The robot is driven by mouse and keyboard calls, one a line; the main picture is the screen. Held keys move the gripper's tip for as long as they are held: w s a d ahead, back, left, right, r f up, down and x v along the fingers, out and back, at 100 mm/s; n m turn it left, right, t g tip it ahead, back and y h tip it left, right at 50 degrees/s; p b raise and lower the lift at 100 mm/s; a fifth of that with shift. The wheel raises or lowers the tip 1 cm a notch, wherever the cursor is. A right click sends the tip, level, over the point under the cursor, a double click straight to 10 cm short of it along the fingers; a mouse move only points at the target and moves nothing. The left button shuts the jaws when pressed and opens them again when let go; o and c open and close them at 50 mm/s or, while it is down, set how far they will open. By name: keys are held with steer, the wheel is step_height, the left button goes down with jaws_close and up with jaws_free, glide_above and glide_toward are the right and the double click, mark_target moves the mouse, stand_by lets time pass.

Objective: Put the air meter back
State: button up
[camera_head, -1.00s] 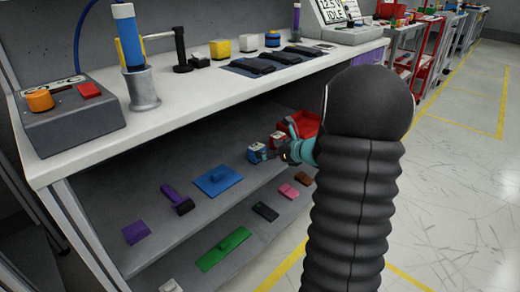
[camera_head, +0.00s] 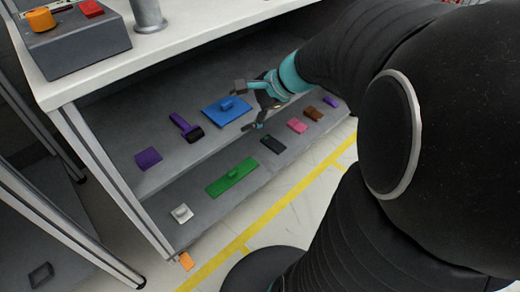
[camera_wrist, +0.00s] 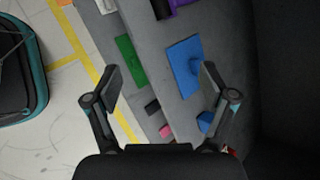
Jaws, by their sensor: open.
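I cannot pick out the air meter for certain in these views. My gripper (camera_head: 250,106) is open with nothing between its fingers, over the shelf beside the blue plate with a knob (camera_head: 227,110). In the wrist view my gripper (camera_wrist: 160,77) has its fingers spread wide. The blue plate (camera_wrist: 184,68) lies beyond the right finger there. A small blue object (camera_wrist: 205,122) is partly hidden by that finger. My arm hides the right part of the shelf in the head view.
A purple-handled tool (camera_head: 186,126) and purple block (camera_head: 148,158) lie on the upper shelf. A green plate (camera_head: 232,177), white piece (camera_head: 181,213), black block (camera_head: 273,144) and pink block (camera_head: 297,125) lie on the lower level. The bench top (camera_head: 200,22) overhangs the shelves.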

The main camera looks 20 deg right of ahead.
steer(key=s+a+n+h, duration=0.1)
steer(key=s+n+h, duration=0.2)
steer(key=s+n, duration=0.5)
steer(key=s+a+r+n+h, duration=0.1)
steer(key=s+a+n+h, duration=0.1)
steer(key=s+n, duration=0.6)
steer(key=shift+s+r+n+g+h, duration=0.2)
steer(key=shift+r+n+g+h, duration=0.15)
steer(key=shift+h, duration=0.25)
